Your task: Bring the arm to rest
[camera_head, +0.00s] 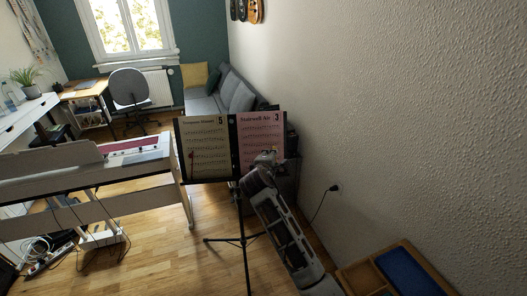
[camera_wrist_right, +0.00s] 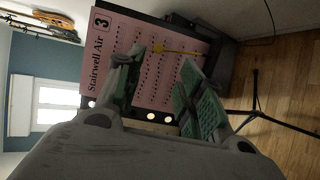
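My right arm reaches up from the lower right in the head view. Its gripper (camera_head: 266,158) is in front of the lower part of a pink sheet titled "Stairwell Air" (camera_head: 262,128) on a black music stand (camera_head: 243,230). In the right wrist view the two green-padded fingers of the gripper (camera_wrist_right: 163,85) are apart with nothing between them. The pink sheet (camera_wrist_right: 115,40) lies beyond them. A thin yellow piece with a square end (camera_wrist_right: 159,48) shows against the sheet; whether a finger touches it I cannot tell. My left gripper is not in view.
A tan sheet (camera_head: 207,145) with a small red item stands left of the pink one. The white piano (camera_head: 90,172) is at left. A textured wall (camera_head: 410,130) runs close along the right. A wooden tray with a blue inset (camera_head: 408,272) is at lower right. Cables lie on the floor.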

